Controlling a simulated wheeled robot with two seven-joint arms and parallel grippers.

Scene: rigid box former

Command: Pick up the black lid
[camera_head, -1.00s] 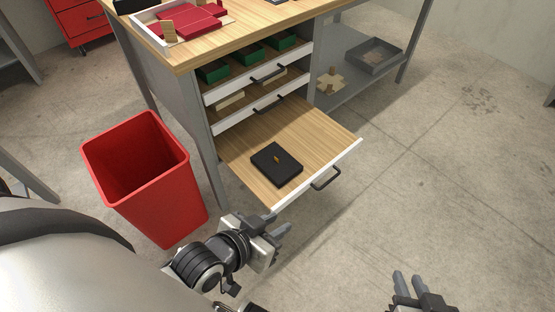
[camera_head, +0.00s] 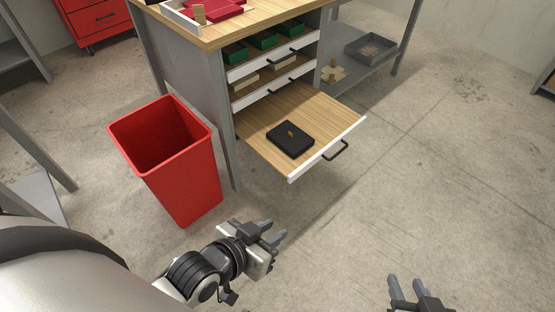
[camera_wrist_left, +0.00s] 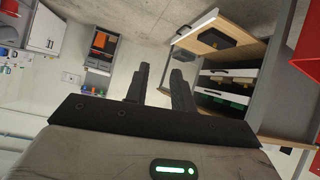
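My left gripper (camera_head: 276,233) is below and in front of the drawer in the head view, well apart from the lid. Its fingers stand apart and hold nothing. My right gripper (camera_head: 408,284) is at the bottom edge, away from the drawer, with its fingers apart and nothing between them.
A red bin (camera_head: 172,160) stands left of the drawer. Upper drawers (camera_head: 270,64) hold green and tan pieces. The workbench (camera_head: 215,35) carries a tray with red parts. A grey tray (camera_head: 370,47) sits on the lower shelf. The floor to the right is clear.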

